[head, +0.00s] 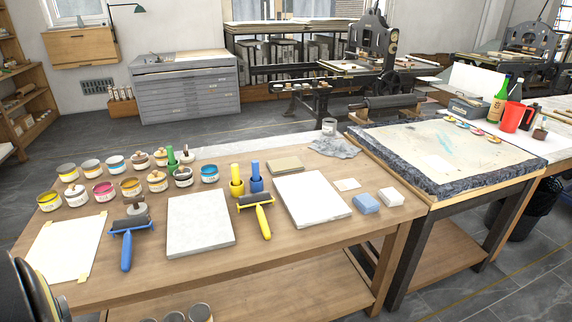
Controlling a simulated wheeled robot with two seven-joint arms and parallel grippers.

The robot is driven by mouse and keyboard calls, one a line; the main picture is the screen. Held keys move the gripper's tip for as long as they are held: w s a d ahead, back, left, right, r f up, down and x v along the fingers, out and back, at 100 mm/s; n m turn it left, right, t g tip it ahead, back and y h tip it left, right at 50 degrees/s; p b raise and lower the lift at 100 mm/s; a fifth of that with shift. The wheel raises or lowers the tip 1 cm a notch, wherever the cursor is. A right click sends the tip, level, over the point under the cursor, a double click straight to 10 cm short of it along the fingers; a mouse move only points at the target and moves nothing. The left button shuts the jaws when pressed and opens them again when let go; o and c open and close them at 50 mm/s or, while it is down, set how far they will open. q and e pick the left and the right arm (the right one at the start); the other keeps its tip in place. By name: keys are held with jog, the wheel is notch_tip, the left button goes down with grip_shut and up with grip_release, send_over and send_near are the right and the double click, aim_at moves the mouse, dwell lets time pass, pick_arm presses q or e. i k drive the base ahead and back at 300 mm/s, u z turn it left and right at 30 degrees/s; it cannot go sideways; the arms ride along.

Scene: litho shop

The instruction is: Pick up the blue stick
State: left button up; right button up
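The blue stick (256,170) stands upright in a short, wider blue base on the wooden worktable (300,255), right of the middle of the tabletop. A similar yellow stick (235,173) stands close to its left. A yellow-handled roller (262,216) lies just in front of it. Nothing is holding the blue stick. A dark, rounded part of my own body shows at the lower left edge. Neither of my grippers can be seen.
Several ink tins (131,188) and a green stick (171,155) stand at left.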

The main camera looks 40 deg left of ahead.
aim_at(255, 163)
jog(key=u, duration=0.55)
jog(key=i, duration=1.15)
jog(key=u, duration=0.95)
